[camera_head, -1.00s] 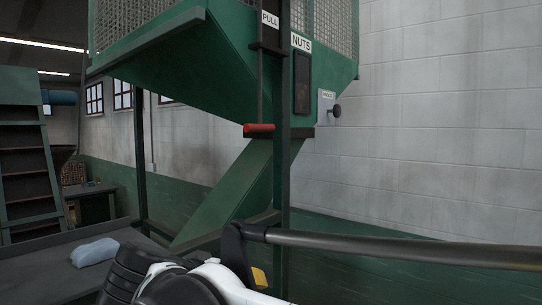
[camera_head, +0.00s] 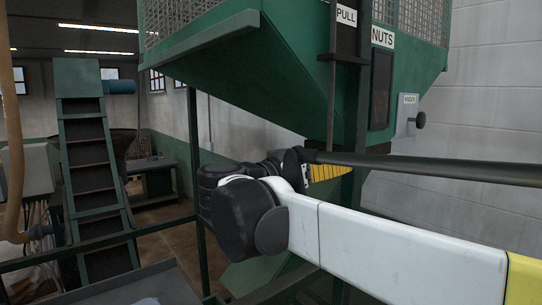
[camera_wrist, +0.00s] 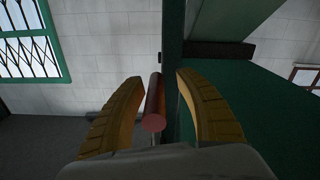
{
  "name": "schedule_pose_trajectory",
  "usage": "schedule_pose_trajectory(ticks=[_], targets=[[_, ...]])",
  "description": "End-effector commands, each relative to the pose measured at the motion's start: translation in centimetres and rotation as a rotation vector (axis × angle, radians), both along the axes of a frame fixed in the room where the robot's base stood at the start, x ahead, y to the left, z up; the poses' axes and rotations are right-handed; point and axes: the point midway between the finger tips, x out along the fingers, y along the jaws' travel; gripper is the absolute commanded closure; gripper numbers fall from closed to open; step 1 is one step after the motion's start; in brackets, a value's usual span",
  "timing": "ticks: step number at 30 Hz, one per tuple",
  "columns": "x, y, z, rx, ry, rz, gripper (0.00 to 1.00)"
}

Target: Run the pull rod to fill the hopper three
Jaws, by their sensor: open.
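The green hopper (camera_head: 280,75) with mesh sides and a NUTS label (camera_head: 382,37) hangs in the head view. A thin pull rod (camera_head: 331,100) runs down its front, beside a PULL label (camera_head: 346,15). The rod's red handle (camera_wrist: 155,105) shows in the wrist view; in the head view my arm hides it. My gripper (camera_wrist: 160,77) is open, with its yellow fingers on either side of the red handle. Contact with the handle cannot be told. In the head view, part of my gripper's yellow finger (camera_head: 325,172) shows beside the rod's lower end.
A green post (camera_head: 358,110) stands close to the right of the rod. A panel with a black knob (camera_head: 420,120) is on the hopper's right side. A green stepped conveyor (camera_head: 88,140) stands at the left. A white block wall (camera_head: 490,110) is behind.

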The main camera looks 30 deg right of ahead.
Motion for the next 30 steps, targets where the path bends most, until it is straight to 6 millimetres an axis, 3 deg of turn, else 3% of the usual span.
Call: schedule_pose_trajectory(ticks=[6, 16, 17, 18, 21, 30], targets=[[0.1, -2.6, 0.0, 0.001, 0.000, -0.002, 0.59], [0.2, -3.0, -0.1, 0.001, 0.001, 0.001, 0.59], [0.2, -3.0, -0.1, 0.001, 0.001, 0.001, 0.63], [0.2, -3.0, -0.1, 0.001, 0.001, 0.001, 0.75], [0.2, -3.0, -0.1, 0.001, 0.001, 0.001, 1.00], [0.2, -3.0, -0.6, 0.001, 0.001, 0.000, 1.00]])
